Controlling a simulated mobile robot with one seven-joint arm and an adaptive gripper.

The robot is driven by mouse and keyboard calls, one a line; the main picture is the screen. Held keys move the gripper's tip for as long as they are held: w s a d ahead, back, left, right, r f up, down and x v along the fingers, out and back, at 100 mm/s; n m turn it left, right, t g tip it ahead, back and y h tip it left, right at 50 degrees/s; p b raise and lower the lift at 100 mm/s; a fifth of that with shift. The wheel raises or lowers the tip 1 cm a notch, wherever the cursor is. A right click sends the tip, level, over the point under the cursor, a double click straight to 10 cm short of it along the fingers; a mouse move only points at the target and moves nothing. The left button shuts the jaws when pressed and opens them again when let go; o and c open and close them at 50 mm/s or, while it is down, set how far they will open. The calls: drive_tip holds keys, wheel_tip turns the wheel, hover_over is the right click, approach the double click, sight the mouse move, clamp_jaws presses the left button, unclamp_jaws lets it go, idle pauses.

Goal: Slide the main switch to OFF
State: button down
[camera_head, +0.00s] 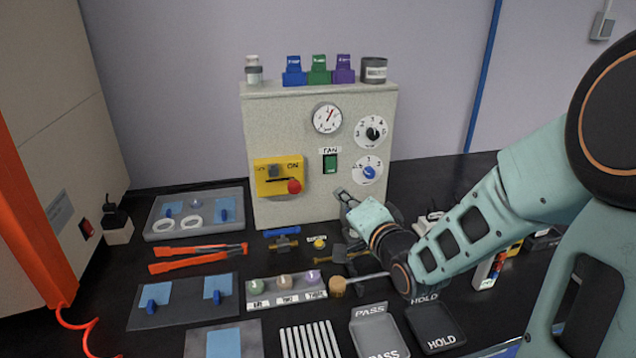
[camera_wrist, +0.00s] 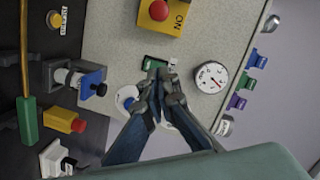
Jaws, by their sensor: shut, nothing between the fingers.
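The main switch is a yellow plate (camera_head: 264,186) on the front left of the beige panel box, with a slot and a red knob (camera_head: 294,187). The knob sits at the right end, below the ON label. In the wrist view the yellow plate (camera_wrist: 182,8) and red knob (camera_wrist: 158,10) show at the top edge, partly cut off. My gripper (camera_head: 344,196) is shut and empty, in front of the box, to the right of the switch and apart from it. In the wrist view its closed fingertips (camera_wrist: 158,85) overlap the area by the green fan switch (camera_wrist: 152,64).
The box also carries a gauge (camera_head: 327,118), two dials (camera_head: 373,132) (camera_head: 368,171) and a green fan switch (camera_head: 330,164). Small holders and jars stand on top. Below, the black bench holds trays, orange-handled tongs (camera_head: 190,266) and a sample rack (camera_head: 286,290).

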sight(293, 184)
drive_tip(key=shift+s+a+r+m, duration=0.15)
drive_tip(key=shift+a+r+m, duration=0.15)
drive_tip(key=shift+a+r, duration=0.05)
drive_tip(key=w+a+f+b, duration=0.2)
drive_tip(key=w+a, duration=0.4)
drive_tip(key=w, duration=0.3)
drive_tip(key=shift+a+f, duration=0.4)
drive_tip(key=shift+f, duration=0.05)
